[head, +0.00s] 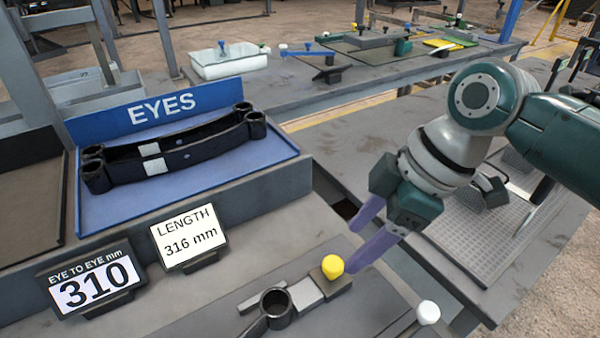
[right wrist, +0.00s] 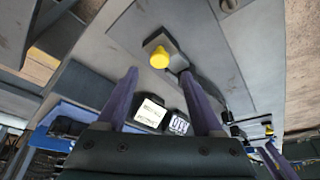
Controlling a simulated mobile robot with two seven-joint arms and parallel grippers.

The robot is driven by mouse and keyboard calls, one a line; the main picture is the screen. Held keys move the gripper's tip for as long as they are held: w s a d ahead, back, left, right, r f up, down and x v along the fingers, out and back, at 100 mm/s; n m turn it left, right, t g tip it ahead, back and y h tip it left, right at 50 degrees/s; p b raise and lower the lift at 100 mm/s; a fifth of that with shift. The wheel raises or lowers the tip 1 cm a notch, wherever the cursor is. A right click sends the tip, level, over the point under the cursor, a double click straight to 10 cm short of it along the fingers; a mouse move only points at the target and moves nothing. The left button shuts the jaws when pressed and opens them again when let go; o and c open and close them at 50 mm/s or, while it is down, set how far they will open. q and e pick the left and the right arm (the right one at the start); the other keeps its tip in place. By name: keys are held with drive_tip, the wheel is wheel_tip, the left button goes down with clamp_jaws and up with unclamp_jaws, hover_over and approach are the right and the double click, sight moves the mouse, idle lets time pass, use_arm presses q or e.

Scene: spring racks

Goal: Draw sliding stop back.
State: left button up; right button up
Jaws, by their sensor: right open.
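The sliding stop (head: 336,286) is a dark block with a yellow knob (head: 332,266) on top, on a grey metal rail (head: 300,293) at the bench's front right. The knob also shows in the right wrist view (right wrist: 159,60), near the line between the fingertips. A black spring eye (head: 277,308) stands left of the stop, beside the rail; the rest of its part is cut off. My right gripper (head: 352,248) has two purple fingers spread apart and empty, just above and right of the knob. Contact cannot be told.
A blue EYES tray (head: 230,175) holds black leaf springs (head: 180,150). Two signs stand in front: one LENGTH 316 mm (head: 187,238), one EYE TO EYE 310 mm (head: 92,284). A white knob (head: 428,313) is at lower right. Another bench lies behind.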

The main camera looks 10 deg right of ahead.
sight(335, 263)
drive_tip(key=b+x, duration=0.1)
drive_tip(key=x, duration=0.5)
drive_tip(key=shift+r, duration=0.1)
clamp_jaws()
idle(0.4)
idle(0.8)
